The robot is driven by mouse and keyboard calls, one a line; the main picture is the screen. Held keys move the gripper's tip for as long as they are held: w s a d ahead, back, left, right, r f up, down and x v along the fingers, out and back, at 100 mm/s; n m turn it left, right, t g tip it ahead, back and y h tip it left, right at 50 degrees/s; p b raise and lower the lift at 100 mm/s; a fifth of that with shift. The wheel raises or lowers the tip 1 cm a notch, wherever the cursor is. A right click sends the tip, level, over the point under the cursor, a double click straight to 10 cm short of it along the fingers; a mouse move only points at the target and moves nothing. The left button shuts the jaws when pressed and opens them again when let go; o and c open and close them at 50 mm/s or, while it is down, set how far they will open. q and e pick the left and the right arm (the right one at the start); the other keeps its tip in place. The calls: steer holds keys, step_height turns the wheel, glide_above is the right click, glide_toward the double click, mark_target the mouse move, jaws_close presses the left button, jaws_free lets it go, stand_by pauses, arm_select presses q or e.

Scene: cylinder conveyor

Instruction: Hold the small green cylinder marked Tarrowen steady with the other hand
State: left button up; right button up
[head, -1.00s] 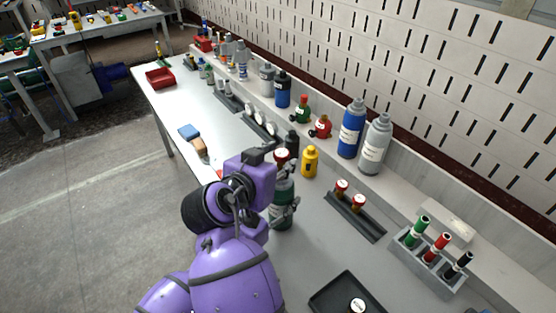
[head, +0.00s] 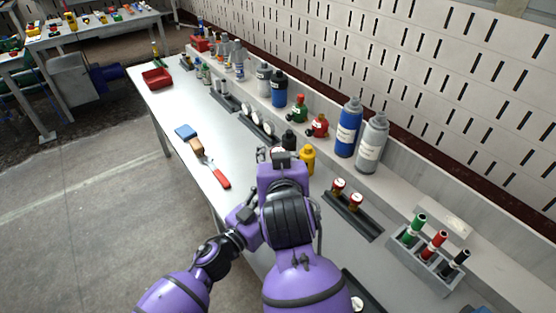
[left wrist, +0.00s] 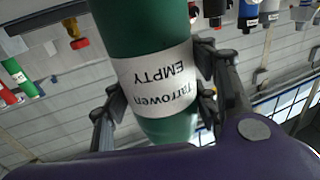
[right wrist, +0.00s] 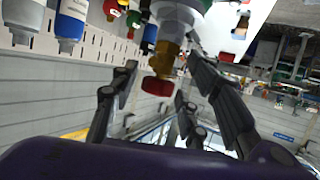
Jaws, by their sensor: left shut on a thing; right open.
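The green cylinder marked Tarrowen (left wrist: 140,35) fills the middle of the left wrist view, with a white label that also reads EMPTY. My left gripper (left wrist: 158,88) is shut on it around the label, a finger on each side. In the right wrist view, a brass valve with a red knob (right wrist: 157,86) hangs from a pale cylinder top; I cannot tell for sure that it is the same cylinder. My right gripper (right wrist: 162,75) is open, its fingers spread to either side of the valve.
A yellow bottle (head: 308,158) stands just right of my right arm. A dark rack (head: 352,216) with two red-topped valves and a grey holder (head: 425,265) with three small cylinders lie to the right. A red-handled tool (head: 220,178) lies on the bench (head: 190,165) at left.

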stand_by(0.3)
steer(key=n+y, duration=0.3)
steer(key=shift+w+d+g+y, duration=0.15)
steer(key=shift+d+g+y, duration=0.15)
steer(key=shift+d+g, duration=0.1)
steer(key=shift+n+g+y, duration=0.7)
steer(key=shift+n+y, duration=0.8)
steer(key=n+g+y, duration=0.3)
steer(key=shift+w+d+n, duration=0.3)
steer(key=shift+w, duration=0.05)
steer(key=shift+n+g+y, duration=0.9)
steer(key=shift+n+g, duration=0.2)
steer(key=shift+n, duration=0.1)
